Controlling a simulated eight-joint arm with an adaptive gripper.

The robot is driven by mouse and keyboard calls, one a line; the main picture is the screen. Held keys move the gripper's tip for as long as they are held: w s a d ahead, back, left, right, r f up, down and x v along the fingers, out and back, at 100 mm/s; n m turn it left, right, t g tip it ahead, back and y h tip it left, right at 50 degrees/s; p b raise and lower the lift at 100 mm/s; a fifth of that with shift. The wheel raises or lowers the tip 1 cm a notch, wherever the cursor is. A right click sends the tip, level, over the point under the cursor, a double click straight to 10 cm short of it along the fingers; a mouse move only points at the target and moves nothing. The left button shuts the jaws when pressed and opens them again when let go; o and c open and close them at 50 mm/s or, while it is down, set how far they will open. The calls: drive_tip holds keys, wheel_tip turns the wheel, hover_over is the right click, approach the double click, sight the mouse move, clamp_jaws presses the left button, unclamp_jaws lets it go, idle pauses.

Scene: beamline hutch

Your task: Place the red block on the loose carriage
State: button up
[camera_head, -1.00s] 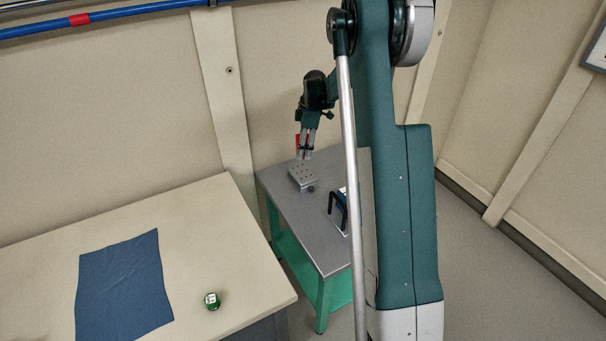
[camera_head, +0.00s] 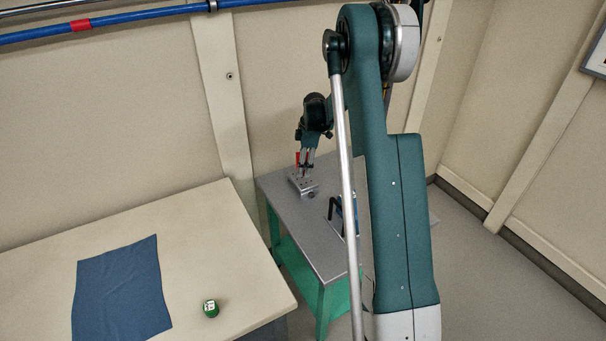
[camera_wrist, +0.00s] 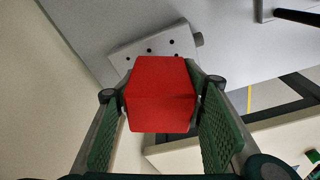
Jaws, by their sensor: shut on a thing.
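My gripper (camera_head: 305,171) is shut on the red block (camera_wrist: 160,95), which sits between its two green pads in the wrist view. In the head view only a little red of the block (camera_head: 298,158) shows beside the fingers. The loose carriage (camera_wrist: 180,42) is a grey plate with several dark holes and a knob on its side. It also shows in the head view (camera_head: 303,187), on the small grey table, just below my gripper. The block covers part of the carriage in the wrist view. I cannot tell whether block and carriage touch.
The grey table (camera_head: 318,241) has a green frame. An item with a black handle (camera_head: 336,209) stands on it, right of the carriage. A cream table (camera_head: 205,245) at left holds a blue cloth (camera_head: 122,290) and a small green object (camera_head: 211,308). The wall is close behind.

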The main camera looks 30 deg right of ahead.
drive_tip(key=shift+f, duration=1.85)
drive_tip(key=shift+f+b, duration=0.15)
drive_tip(key=shift+b, duration=0.25)
drive_tip(key=o, duration=1)
drive_tip(key=shift+o, duration=0.2)
drive_tip(key=r, duration=0.4)
drive_tip(key=d+r+p, duration=0.1)
drive_tip(key=r, duration=0.7)
drive_tip(key=shift+s+d+r+p, duration=0.1)
drive_tip(key=shift+s+d+p, duration=0.2)
drive_tip(key=shift+d, duration=0.05)
